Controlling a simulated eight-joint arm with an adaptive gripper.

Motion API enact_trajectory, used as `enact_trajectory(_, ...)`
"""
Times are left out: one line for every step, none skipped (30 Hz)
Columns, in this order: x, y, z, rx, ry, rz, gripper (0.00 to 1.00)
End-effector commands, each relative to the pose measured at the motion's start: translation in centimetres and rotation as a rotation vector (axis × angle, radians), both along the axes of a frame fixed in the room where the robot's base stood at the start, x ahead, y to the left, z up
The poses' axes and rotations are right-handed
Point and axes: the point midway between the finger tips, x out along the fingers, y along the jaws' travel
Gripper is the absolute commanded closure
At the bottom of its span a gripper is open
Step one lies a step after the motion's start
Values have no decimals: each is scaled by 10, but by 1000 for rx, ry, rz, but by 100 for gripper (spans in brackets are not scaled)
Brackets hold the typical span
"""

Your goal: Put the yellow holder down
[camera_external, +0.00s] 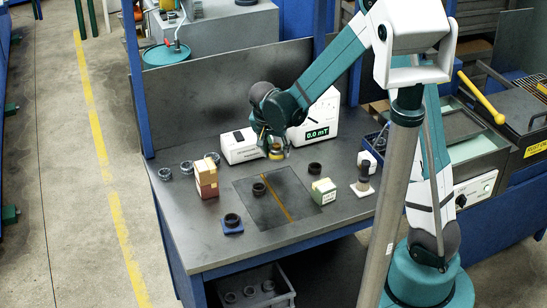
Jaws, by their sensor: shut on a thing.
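The yellow holder (276,154) is a small yellow piece with a dark part at its top, held in the air above the workbench (210,240). My gripper (272,146) points down and is shut on the yellow holder. The fingers are small and partly hidden in this view.
A white meter reading 0.0 mT (317,120) and a white box (240,146) stand behind. A black ring sits on a blue base (232,224). A stacked box (206,178), a green-white box (323,191) and another black ring (315,168) are nearby.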

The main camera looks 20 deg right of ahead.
Motion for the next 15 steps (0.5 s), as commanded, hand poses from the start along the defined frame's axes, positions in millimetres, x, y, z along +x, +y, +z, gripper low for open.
enact_trajectory(0, 0, -4, 0, 0, 0, 90)
enact_trajectory(0, 0, -5, 0, 0, 0, 90)
enact_trajectory(0, 0, -7, 0, 0, 0, 90)
enact_trajectory(0, 0, -7, 0, 0, 0, 90)
enact_trajectory(0, 0, -8, 0, 0, 0, 90)
enact_trajectory(0, 0, -8, 0, 0, 0, 90)
enact_trajectory(0, 0, -8, 0, 0, 0, 90)
enact_trajectory(0, 0, -8, 0, 0, 0, 90)
enact_trajectory(0, 0, -8, 0, 0, 0, 90)
enact_trajectory(0, 0, -8, 0, 0, 0, 90)
enact_trajectory(0, 0, -8, 0, 0, 0, 90)
enact_trajectory(0, 0, -8, 0, 0, 0, 90)
enact_trajectory(0, 0, -8, 0, 0, 0, 90)
enact_trajectory(0, 0, -8, 0, 0, 0, 90)
enact_trajectory(0, 0, -9, 0, 0, 0, 90)
